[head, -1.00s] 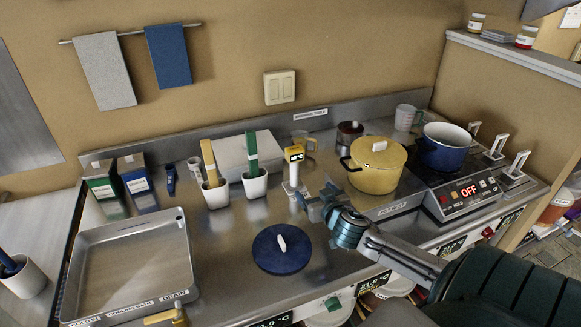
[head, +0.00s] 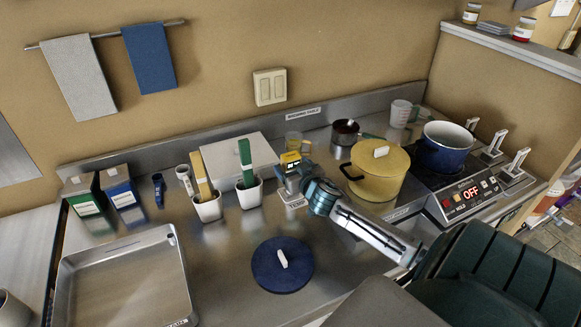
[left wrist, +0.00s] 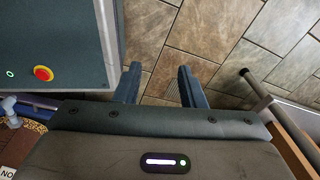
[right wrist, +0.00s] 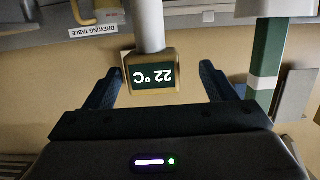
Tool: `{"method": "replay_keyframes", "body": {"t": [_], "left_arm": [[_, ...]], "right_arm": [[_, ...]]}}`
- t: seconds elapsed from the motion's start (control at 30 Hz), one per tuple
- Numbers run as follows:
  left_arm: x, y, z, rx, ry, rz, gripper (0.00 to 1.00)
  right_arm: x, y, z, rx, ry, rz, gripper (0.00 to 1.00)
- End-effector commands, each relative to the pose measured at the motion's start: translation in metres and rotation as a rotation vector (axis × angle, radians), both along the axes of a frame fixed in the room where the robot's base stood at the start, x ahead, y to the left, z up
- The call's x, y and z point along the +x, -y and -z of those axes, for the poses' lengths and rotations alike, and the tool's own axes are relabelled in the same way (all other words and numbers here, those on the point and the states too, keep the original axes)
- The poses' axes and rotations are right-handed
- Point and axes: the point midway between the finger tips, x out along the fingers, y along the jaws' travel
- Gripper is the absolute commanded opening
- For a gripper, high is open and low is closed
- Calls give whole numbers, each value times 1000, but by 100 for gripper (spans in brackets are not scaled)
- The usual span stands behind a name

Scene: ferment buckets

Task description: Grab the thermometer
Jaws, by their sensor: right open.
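The thermometer (head: 290,158) has a yellow head on a pale stem and stands on the steel counter, left of the yellow pot. In the right wrist view its boxed display (right wrist: 154,75) reads 22 °C upside down, with the stem at the top. My right gripper (head: 291,177) is at the thermometer and partly hides it. In its wrist view the open fingers (right wrist: 158,84) stand on either side of the display, with gaps visible. My left gripper (left wrist: 159,84) is open and empty above the tiled floor, away from the counter.
The yellow pot (head: 379,177) stands just right of my right gripper. White cups with a yellow-handled (head: 207,209) and a green-handled tool (head: 248,193) stand left. A blue lid (head: 282,276) lies in front. A tray (head: 75,290) sits at left.

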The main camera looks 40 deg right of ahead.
Motion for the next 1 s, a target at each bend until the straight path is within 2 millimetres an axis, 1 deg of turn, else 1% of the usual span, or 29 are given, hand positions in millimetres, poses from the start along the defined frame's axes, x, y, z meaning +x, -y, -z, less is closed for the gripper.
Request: {"method": "replay_keyframes", "body": {"t": [0.07,0.2,0.27,0.3,0.4,0.5,0.77,0.8,0.83,0.97,1.0], "left_arm": [[8,0,-5,0,9,0,36],[22,0,-22,-1,28,1,36],[24,0,-29,-1,32,1,36],[24,1,-33,-1,32,1,36],[22,1,-36,-1,29,1,36],[18,1,-38,-1,24,1,36],[15,2,-37,-3,19,0,36],[15,3,-37,-3,19,0,36],[14,3,-37,-3,19,0,36],[14,3,-37,-4,18,0,36],[14,3,-37,-4,18,0,36]], "right_arm": [[4,2,-2,0,0,1,78],[18,11,-5,2,1,3,78],[25,15,-5,2,-1,3,78],[29,17,-5,3,0,3,78],[40,21,0,2,1,1,78],[46,22,3,2,1,0,78],[47,23,6,0,-1,-1,78],[47,23,6,0,-1,-1,76],[47,23,6,0,-1,-1,70],[47,23,6,0,-1,-1,45],[47,23,6,0,-1,-1,37]]}}
